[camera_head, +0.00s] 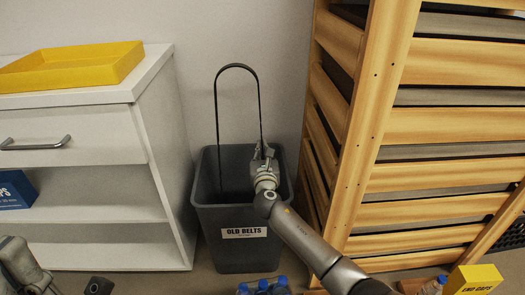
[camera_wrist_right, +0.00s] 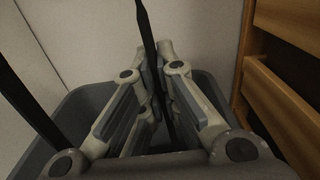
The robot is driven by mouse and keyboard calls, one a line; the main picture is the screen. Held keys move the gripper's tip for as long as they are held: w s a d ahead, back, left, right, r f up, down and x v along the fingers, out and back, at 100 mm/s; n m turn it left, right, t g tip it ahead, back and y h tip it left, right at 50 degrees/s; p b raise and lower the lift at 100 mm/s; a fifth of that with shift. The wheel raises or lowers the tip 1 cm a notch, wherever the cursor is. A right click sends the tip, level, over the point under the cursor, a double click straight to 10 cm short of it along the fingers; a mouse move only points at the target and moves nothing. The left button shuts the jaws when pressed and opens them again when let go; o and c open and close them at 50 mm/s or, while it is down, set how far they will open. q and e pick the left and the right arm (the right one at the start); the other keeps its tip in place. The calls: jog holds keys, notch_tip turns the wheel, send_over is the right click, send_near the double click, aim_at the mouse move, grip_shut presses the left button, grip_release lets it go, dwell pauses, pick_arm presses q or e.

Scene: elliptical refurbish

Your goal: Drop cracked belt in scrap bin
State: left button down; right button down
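The cracked belt is a thin black loop (camera_head: 216,110). It stands upright above the grey scrap bin (camera_head: 243,258), labelled "OLD BELTS", and its left strand hangs down inside the bin mouth. My right gripper (camera_head: 263,160) is over the right part of the bin mouth, shut on the belt's right strand. In the right wrist view the belt (camera_wrist_right: 147,22) runs between the two fingers, and the bin rim (camera_wrist_right: 85,98) shows behind them. Cracks cannot be made out. Parts of my left arm show at the lower left; its finger state is unclear.
A white cabinet (camera_head: 152,150) with a yellow tray (camera_head: 75,68) on top stands left of the bin. A wooden slatted rack (camera_head: 370,130) stands close on the right. Blue-capped bottles (camera_head: 263,288) and a yellow "END CAPS" box (camera_head: 473,279) are at the bottom edge.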

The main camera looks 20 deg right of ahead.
jog(key=c, duration=1.6)
grip_release()
jog(key=shift+o, duration=0.2)
